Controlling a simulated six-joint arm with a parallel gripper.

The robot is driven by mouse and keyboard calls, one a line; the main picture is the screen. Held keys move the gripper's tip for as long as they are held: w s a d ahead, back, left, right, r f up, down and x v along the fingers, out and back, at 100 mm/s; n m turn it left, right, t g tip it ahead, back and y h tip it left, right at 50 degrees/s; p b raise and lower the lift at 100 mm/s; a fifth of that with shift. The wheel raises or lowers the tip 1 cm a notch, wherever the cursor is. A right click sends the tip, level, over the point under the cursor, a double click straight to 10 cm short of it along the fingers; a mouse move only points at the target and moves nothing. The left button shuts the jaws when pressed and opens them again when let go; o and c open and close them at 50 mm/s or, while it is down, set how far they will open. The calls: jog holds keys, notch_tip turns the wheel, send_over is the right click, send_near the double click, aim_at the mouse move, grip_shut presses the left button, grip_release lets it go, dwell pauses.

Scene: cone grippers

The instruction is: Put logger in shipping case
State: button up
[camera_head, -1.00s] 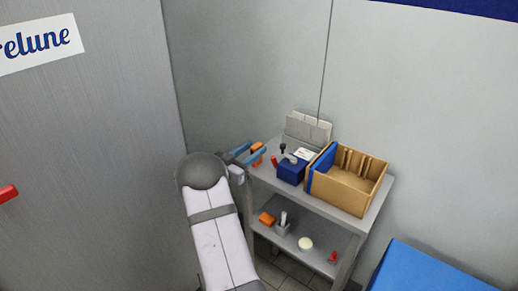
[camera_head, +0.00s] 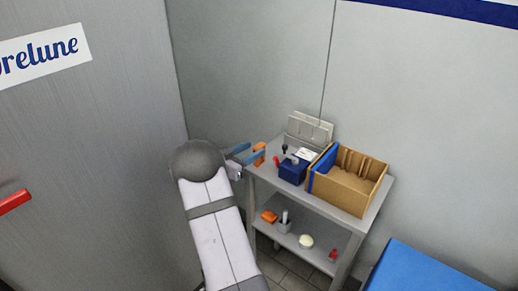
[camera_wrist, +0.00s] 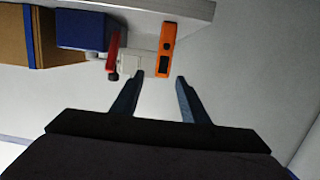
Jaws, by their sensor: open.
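The logger appears to be the orange block with dark windows (camera_wrist: 166,48) at the edge of the grey cart's top. In the head view it shows as a small orange patch (camera_head: 259,153), partly hidden by a finger. My gripper (camera_wrist: 160,78) is open and empty, its blue fingers pointing at the logger; the logger lies just beyond the fingertips, roughly in line with the gap. In the head view my gripper (camera_head: 245,154) is at the cart's left end. The shipping case seems to be the open tan box (camera_head: 350,190) with a blue panel on its left side and upright ribs inside.
A dark blue box (camera_head: 292,172) stands between logger and tan box, with a red item (camera_wrist: 113,52) beside it. A pale rack (camera_head: 310,128) stands at the back wall. The lower shelf (camera_head: 318,252) holds several small things. A blue surface (camera_head: 430,275) is at lower right.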

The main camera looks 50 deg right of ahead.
aim_at(258, 146)
jog(key=shift+w+d+f+y+p, duration=0.1)
jog(key=shift+d+f+y+p, duration=0.2)
jog(key=shift+d+p, duration=0.5)
jog(key=shift+s+d+f+y+p, duration=0.1)
jog(key=shift+d+y+p, duration=0.25)
jog(key=shift+d+p, duration=0.45)
jog(key=shift+w+d+f+y+p, duration=0.15)
jog(key=shift+d+y+p, duration=0.2)
jog(key=shift+d+p, duration=0.45)
jog(key=shift+c, duration=0.6)
grip_shut()
